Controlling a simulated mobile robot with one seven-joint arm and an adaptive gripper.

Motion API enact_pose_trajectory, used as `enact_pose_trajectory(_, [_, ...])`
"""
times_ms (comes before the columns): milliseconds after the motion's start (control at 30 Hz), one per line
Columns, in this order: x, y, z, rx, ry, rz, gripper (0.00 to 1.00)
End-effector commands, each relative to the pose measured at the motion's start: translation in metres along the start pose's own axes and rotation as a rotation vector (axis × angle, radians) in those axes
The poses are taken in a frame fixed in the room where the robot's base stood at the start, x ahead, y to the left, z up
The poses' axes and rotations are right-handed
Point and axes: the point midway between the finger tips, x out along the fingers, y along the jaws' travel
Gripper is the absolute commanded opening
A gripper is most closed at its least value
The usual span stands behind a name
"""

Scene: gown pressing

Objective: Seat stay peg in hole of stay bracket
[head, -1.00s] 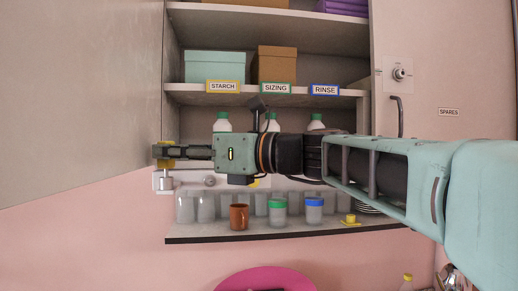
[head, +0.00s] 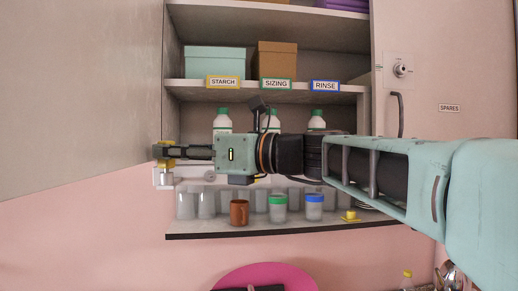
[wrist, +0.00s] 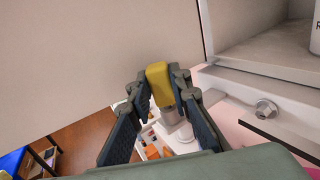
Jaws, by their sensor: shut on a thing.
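The stay peg has a yellow head (head: 166,151) and a grey metal shank that shows in the wrist view (wrist: 167,112). My gripper (head: 164,153) is shut on the yellow head, one finger on each side, at the left edge of the cabinet. The pale stay bracket (head: 158,176) is just below the fingers in the head view. In the wrist view, a pale piece that looks like the bracket (wrist: 184,134) lies under the peg. The fingers hide part of the peg. I cannot tell whether its tip is in the hole.
A large grey panel (head: 80,90) stands close on the left. The lower shelf (head: 290,226) holds a brown mug (head: 239,212), several clear cups and lidded jars (head: 278,208). White bottles (head: 222,121) stand behind my arm. A pink round thing (head: 263,276) is below.

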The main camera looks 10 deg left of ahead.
Motion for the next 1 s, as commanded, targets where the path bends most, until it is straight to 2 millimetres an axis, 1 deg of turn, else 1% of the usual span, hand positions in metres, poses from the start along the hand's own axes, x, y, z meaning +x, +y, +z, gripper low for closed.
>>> enact_pose_trajectory(333, [0.0000, 0.0003, 0.0009, 0.000, 0.000, 0.000, 0.00])
enact_pose_trajectory(567, [0.0000, 0.0003, -0.0051, 0.000, 0.000, 0.000, 0.00])
enact_pose_trajectory(867, [0.0000, 0.0004, -0.0040, -0.001, 0.000, 0.000, 0.00])
enact_pose_trajectory(900, [0.0000, 0.0004, -0.0039, -0.001, 0.000, 0.000, 0.20])
enact_pose_trajectory(1000, [0.0000, 0.0004, -0.0040, -0.001, 0.000, 0.000, 0.31])
